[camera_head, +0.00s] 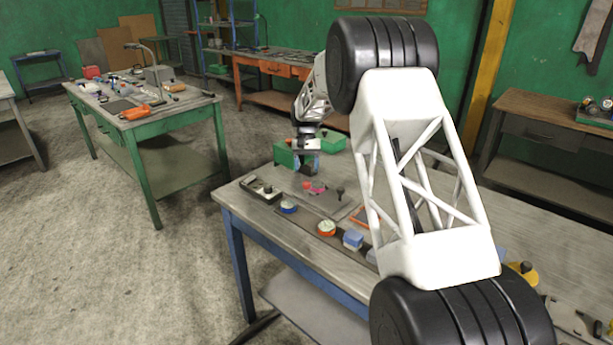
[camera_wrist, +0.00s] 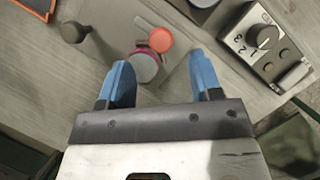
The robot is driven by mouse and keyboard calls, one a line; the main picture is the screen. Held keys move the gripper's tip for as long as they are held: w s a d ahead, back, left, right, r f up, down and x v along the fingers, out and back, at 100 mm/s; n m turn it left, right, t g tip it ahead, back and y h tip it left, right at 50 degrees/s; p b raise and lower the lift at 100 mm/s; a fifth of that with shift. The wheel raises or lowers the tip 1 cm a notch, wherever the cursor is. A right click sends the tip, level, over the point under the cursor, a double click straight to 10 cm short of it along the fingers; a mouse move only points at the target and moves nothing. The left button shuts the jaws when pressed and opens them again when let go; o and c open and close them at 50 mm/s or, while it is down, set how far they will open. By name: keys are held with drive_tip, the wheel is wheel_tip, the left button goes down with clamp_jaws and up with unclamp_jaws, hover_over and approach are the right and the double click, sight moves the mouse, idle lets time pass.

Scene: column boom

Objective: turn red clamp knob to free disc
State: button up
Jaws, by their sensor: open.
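The red clamp knob (camera_wrist: 159,39) lies just beyond my open fingertips in the wrist view. It also shows as a small red spot (camera_head: 307,185) in the head view. Beside and partly under it is a round grey disc (camera_wrist: 147,68) with a magenta rim, seen between my fingers. Both are on a flat grey plate (camera_head: 326,200) on the bench. My gripper (camera_wrist: 162,82) has blue fingers spread apart with nothing held between them. In the head view my gripper (camera_head: 309,168) is above the far edge of the plate. Contact with the knob is not visible.
A dark upright post with a round top (camera_wrist: 73,32) stands left of the disc. A dial box (camera_wrist: 262,40) is to the right. Green bins (camera_head: 334,141) stand behind. A blue block (camera_head: 352,239) and an orange-rimmed round item (camera_head: 326,228) lie along the front edge.

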drive_tip(key=shift+v, duration=1.35)
drive_tip(key=shift+r, duration=0.1)
drive_tip(key=s+d+r+t, duration=0.1)
drive_tip(key=s+d+r, duration=0.2)
drive_tip(key=s+r, duration=0.5)
drive_tip(key=s+d+r+t, duration=0.1)
drive_tip(key=s+d+r, duration=0.25)
drive_tip(key=s, duration=0.95)
drive_tip(key=s+d+r+t, duration=0.2)
drive_tip(key=s+r, duration=0.5)
drive_tip(key=s, duration=0.3)
drive_tip(key=s+d+f+t, duration=0.1)
drive_tip(key=s+f, duration=0.1)
drive_tip(key=s, duration=0.9)
drive_tip(key=s+d+f+t, duration=0.1)
drive_tip(key=s+d, duration=0.1)
drive_tip(key=s, duration=0.8)
drive_tip(key=s+d+f+t, duration=0.1)
drive_tip(key=s+f, duration=0.1)
drive_tip(key=s, duration=0.9)
drive_tip(key=shift+s+d+f, duration=0.3)
drive_tip(key=shift+s+f, duration=0.05)
